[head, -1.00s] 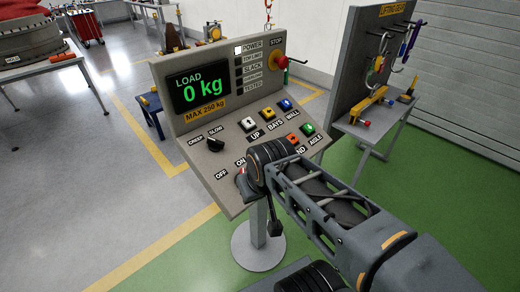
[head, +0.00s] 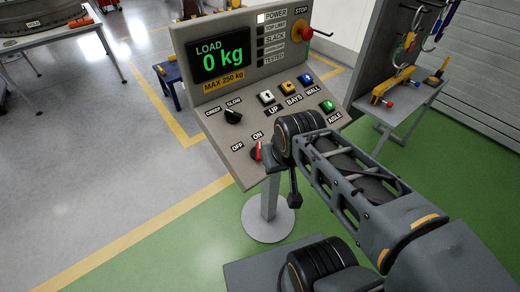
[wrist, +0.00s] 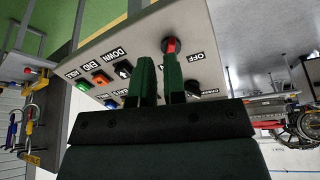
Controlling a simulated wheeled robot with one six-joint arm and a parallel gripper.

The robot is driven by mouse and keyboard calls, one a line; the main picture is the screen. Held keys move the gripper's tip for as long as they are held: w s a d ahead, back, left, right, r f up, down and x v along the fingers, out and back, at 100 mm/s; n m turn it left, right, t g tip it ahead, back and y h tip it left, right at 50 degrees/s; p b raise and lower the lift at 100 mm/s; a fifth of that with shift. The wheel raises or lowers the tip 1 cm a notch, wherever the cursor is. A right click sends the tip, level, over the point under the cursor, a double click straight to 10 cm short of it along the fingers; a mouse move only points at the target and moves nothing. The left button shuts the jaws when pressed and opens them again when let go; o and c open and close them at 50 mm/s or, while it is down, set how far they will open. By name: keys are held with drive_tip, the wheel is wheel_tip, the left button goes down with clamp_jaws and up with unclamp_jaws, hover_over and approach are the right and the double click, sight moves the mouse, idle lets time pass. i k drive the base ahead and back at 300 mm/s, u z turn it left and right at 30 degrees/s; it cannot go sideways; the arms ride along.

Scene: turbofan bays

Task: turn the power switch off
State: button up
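The power switch (head: 256,151) is a small red rotary knob at the lower front of the grey sloped control panel (head: 215,128). It sits between the OFF and ON labels, nearer ON; its exact angle is hard to tell. The POWER lamp (head: 261,18) is lit white and the display (head: 218,59) reads 0 kg. In the wrist view the red switch (wrist: 171,46) shows just beyond the tip of the right-hand green finger. My gripper (wrist: 158,62) has its fingers apart with nothing between them; I cannot tell whether a finger touches the switch. My arm hides the gripper in the head view.
A selector marked CREEP and SLOW (head: 233,116) and several coloured buttons sit close by on the panel. A red STOP button (head: 306,33) is at its upper right. A tool table (head: 400,100) stands to the right.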

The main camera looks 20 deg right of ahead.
sight(255, 153)
drive_tip(key=z, duration=1.25)
drive_tip(key=k, duration=0.9)
drive_tip(key=u, duration=1.1)
drive_tip(key=i, duration=0.5)
